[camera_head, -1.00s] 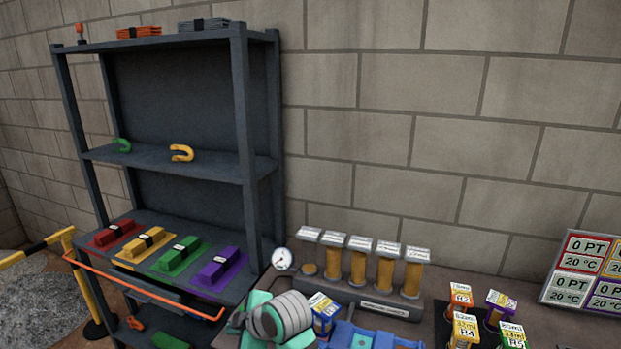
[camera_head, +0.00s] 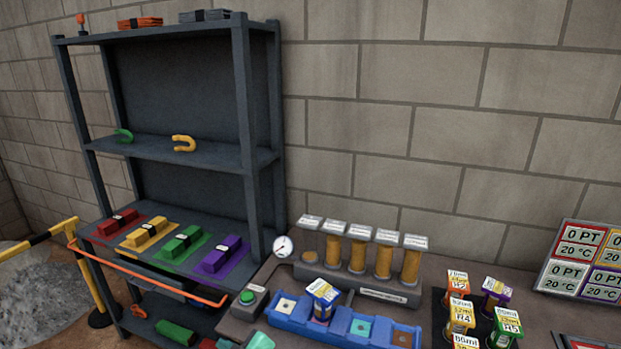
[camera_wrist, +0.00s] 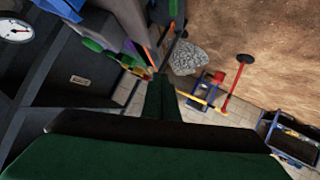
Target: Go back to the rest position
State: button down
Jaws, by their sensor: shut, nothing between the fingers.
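My gripper shows in the wrist view as dark green parts along the bottom, with narrow fingers (camera_wrist: 161,88) close together, shut and empty. Its fingertips point out over open floor, away from the bench. In the head view only a small teal piece of my arm shows at the bottom edge, left of the blue tray; my gripper itself cannot be made out there.
A dark shelf rack (camera_head: 243,100) stands at left, holding coloured blocks. A blue tray (camera_head: 342,322), a green button box (camera_head: 247,301), a gauge (camera_head: 283,247) and a sample tube rack (camera_head: 360,284) stand on the bench.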

jog(key=s+d+f+m+t+h, duration=0.3)
jog(key=s+d+f+m, duration=0.35)
jog(key=s, duration=0.35)
jog(key=s+d+f+m+t+h, duration=0.25)
jog(key=s+d+f+m, duration=0.35)
jog(key=s, duration=0.4)
jog(key=s+d+r+h, duration=0.1)
jog(key=s+d+r, duration=0.1)
jog(key=s, duration=0.5)
jog(key=s+d+r+t+h, duration=0.1)
jog(key=s+d+r, duration=0.1)
jog(key=s+d, duration=0.2)
jog(key=s+d+r+m+h, duration=0.1)
jog(key=s+d, duration=0.1)
jog(key=s, duration=0.8)
jog(key=shift+s+d+r, duration=0.3)
jog(key=shift+d+r, duration=0.1)
jog(key=shift+w+h, duration=0.1)
jog(key=shift+h, duration=0.15)
dwell(3.1)
